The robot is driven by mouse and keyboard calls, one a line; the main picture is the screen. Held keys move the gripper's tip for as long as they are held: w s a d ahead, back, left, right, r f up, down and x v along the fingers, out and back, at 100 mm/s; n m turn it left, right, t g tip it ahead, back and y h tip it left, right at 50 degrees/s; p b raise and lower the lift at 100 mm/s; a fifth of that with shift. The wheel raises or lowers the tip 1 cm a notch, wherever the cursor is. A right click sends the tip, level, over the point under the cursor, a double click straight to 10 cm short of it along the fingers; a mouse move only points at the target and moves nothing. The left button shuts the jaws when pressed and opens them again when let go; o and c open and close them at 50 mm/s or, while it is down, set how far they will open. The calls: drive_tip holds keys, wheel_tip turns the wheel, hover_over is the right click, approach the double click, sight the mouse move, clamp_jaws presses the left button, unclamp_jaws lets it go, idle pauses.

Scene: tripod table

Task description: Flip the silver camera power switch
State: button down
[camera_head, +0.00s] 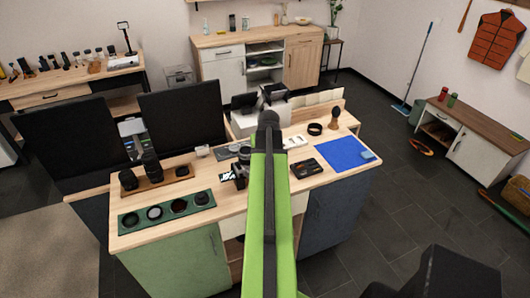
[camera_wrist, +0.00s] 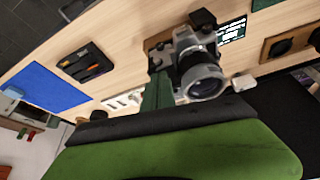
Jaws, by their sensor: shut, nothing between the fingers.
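The silver camera (camera_wrist: 192,62) stands on the wooden table, its large lens toward the wrist view. It also shows in the head view (camera_head: 240,172), just left of my green arm, which partly covers it. The power switch is too small to make out. My gripper (camera_wrist: 158,90) appears in the wrist view as a narrow dark green shape beside the camera's left side, shut and empty. Whether it touches the camera cannot be told. In the head view my arm reaches over the table and the fingers are hidden.
A green mat (camera_head: 128,221) with several lens parts and a wooden tray (camera_head: 184,183) with lenses lie left of the camera. A black tool case (camera_head: 306,168) and a blue mat (camera_head: 343,153) lie right. A small white object (camera_wrist: 243,82) stands near the lens. Black monitors stand behind.

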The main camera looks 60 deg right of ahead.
drive_tip(key=s+d+p+v, duration=0.1)
drive_tip(key=p+v, duration=0.7)
drive_tip(key=v, duration=0.1)
drive_tip(key=shift+r, duration=0.25)
